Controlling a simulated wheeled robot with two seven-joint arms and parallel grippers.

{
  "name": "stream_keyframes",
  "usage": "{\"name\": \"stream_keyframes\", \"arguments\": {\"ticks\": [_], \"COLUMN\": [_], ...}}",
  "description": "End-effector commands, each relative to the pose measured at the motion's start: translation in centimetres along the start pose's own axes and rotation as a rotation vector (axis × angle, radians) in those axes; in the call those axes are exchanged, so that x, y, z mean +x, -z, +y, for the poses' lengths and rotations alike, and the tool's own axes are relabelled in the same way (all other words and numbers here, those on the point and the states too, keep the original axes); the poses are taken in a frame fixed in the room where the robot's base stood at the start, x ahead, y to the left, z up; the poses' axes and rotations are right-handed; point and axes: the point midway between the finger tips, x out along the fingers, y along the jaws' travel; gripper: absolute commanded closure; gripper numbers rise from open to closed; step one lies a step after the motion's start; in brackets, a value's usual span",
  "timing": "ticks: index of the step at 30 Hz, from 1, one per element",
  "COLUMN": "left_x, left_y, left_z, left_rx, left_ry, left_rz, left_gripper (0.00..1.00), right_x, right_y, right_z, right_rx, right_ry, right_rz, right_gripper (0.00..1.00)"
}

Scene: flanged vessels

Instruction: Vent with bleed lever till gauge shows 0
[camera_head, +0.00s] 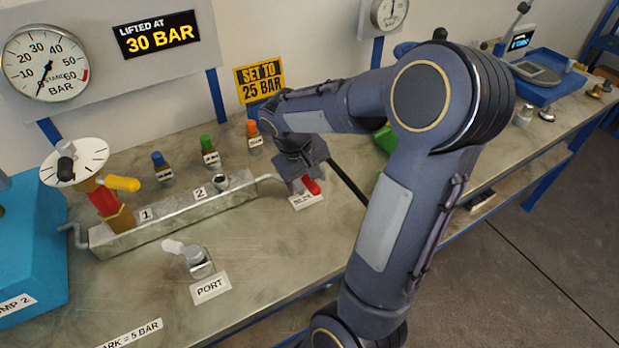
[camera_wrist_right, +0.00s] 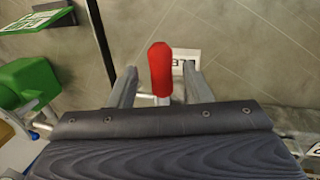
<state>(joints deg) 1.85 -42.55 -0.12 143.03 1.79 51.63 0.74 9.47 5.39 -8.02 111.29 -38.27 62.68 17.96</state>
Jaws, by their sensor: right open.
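The bleed lever has a red grip (camera_head: 312,186) and sits by a small white label at the right end of the metal manifold (camera_head: 180,217). In the right wrist view the red grip (camera_wrist_right: 160,68) stands between the two fingers of my right gripper (camera_wrist_right: 160,86), with a gap on both sides. In the head view my right gripper (camera_head: 298,170) is low over the lever, partly hidden by its own wrist. The large round gauge (camera_head: 46,63) at upper left has its needle pointing down-left, below the 10 mark, near 0. My left gripper is out of view.
A display (camera_head: 156,35) reads "LIFTED AT 30 BAR", and a yellow sign (camera_head: 259,80) reads "SET TO 25 BAR". A port fitting (camera_head: 197,262) stands in front. A green object (camera_wrist_right: 30,82) lies near my gripper.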

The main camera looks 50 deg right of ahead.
Motion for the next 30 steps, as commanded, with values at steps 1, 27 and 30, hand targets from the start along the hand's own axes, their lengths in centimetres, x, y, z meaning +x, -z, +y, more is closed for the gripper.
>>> {"name": "stream_keyframes", "arguments": {"ticks": [1,27,30], "left_x": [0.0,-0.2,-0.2], "left_y": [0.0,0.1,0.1], "left_z": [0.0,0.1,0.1], "left_rx": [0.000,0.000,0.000], "left_ry": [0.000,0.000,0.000], "left_rz": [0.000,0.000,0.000], "left_gripper": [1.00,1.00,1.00], "right_x": [-0.4,-7.7,-7.7], "right_y": [0.1,0.0,0.0], "right_z": [0.0,0.0,0.0], "right_rx": [0.000,-0.001,-0.001], "right_ry": [0.000,0.000,0.000], "right_rz": [0.003,0.002,0.002], "right_gripper": [0.55,0.55,0.55]}}
